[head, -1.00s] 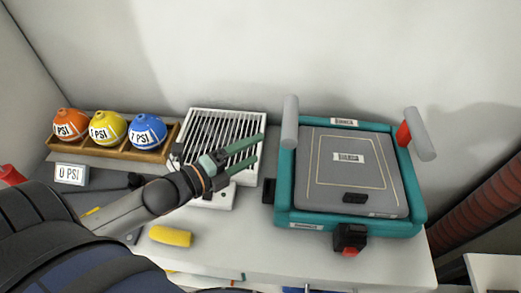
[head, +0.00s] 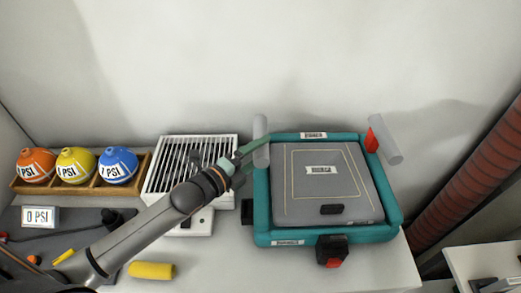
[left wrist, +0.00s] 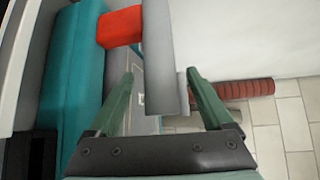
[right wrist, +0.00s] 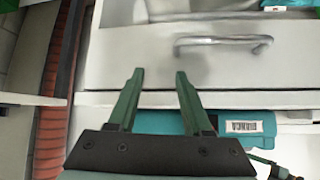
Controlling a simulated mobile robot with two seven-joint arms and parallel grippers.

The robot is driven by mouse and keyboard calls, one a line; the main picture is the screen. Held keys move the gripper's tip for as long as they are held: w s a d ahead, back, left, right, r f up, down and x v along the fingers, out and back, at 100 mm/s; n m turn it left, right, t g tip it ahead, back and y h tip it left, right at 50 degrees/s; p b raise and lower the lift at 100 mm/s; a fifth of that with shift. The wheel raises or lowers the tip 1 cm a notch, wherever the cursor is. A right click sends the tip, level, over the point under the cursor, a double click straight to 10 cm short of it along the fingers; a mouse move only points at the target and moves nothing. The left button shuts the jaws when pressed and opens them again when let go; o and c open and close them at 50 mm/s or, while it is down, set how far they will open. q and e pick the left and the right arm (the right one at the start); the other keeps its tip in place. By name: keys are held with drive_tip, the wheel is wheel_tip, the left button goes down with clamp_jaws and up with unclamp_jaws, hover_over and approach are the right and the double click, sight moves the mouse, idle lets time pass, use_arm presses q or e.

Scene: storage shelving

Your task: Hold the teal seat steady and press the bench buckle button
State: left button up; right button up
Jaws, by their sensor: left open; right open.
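The teal seat (head: 263,210) lies on the bench at the right, with a grey padded middle (head: 330,185). Two grey cylinder handles stand at its back corners, the left one (head: 261,140) and the right one (head: 384,140). A black buckle (head: 330,245) with a red button (head: 333,262) sits at the seat's front edge. My left gripper (head: 243,160) is open at the left handle. In the left wrist view, the grey handle (left wrist: 160,50) lies between its open fingers. My right gripper (right wrist: 160,72) is open and empty in the right wrist view, facing a drawer front.
A white slatted grille (head: 190,165) stands left of the seat. Further left, a wooden tray (head: 85,187) holds orange, yellow and blue balls. A yellow cylinder (head: 151,270) lies near the front edge. A drawer handle (right wrist: 222,42) shows in the right wrist view. A red ribbed hose (head: 465,180) runs at right.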

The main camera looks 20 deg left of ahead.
use_arm(q)
drive_tip(key=shift+w+d+f, duration=0.1)
drive_tip(key=shift+w+d, duration=0.15)
drive_tip(key=shift+w, duration=0.25)
clamp_jaws()
idle(0.4)
idle(0.8)
